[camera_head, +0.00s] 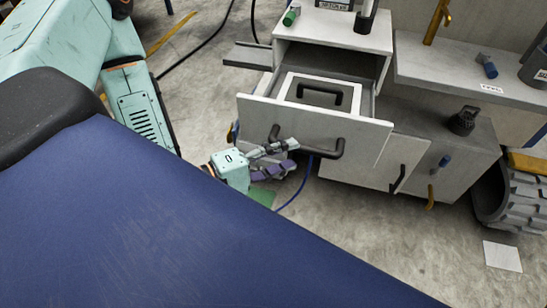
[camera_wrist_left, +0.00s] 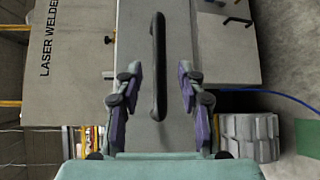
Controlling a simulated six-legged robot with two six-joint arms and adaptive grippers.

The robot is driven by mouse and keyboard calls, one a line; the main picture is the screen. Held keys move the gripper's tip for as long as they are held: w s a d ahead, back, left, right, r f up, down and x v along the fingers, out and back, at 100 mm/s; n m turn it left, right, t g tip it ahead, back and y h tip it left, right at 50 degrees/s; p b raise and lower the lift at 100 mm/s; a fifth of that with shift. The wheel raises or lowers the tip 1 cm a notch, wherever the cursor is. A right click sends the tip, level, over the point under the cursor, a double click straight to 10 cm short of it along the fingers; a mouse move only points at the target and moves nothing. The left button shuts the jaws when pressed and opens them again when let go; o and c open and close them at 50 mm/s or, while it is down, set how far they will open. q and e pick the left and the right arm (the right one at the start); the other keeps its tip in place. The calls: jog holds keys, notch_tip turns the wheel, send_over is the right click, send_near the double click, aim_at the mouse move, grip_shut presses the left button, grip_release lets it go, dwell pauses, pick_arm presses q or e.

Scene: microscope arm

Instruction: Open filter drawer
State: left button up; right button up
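The grey drawer (camera_head: 358,138) stands pulled out of its cabinet, its inside visible from above. A pale frame with a dark inner handle (camera_head: 322,94) lies inside it. The drawer front carries a dark bar handle (camera_head: 338,149). My left gripper (camera_head: 291,155) is in front of this handle, near its left part. In the left wrist view, the dark handle (camera_wrist_left: 158,55) runs upright between the spread fingers of the left gripper (camera_wrist_left: 160,74). The fingers are apart, with a gap to the handle on both sides. My right gripper is not in view.
A cabinet with a lower door (camera_head: 385,165) stands below and right of the drawer. A grey worktop (camera_head: 440,68) extends right, with a dark knob-like object (camera_head: 464,121) below it. A blue cable (camera_head: 296,190) hangs near my left gripper.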

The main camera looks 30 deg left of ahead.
pick_arm(q)
jog(key=shift+v, duration=1.05)
jog(key=s+a+f+m+g+y, duration=0.1)
jog(key=s+f+m+g+y, duration=0.2)
jog(key=s+f+m+g, duration=0.35)
jog(key=s+f+m+g+y, duration=0.2)
jog(key=s+f+m+g, duration=0.15)
jog(key=f, duration=0.55)
jog(key=s+a+f+m+g+y+p, duration=0.1)
jog(key=s+m+g+y+p, duration=0.1)
jog(key=s, duration=0.5)
jog(key=shift+s+m+g+y, duration=0.2)
jog(key=shift+m+g+y, duration=0.4)
jog(key=shift+g, duration=0.6)
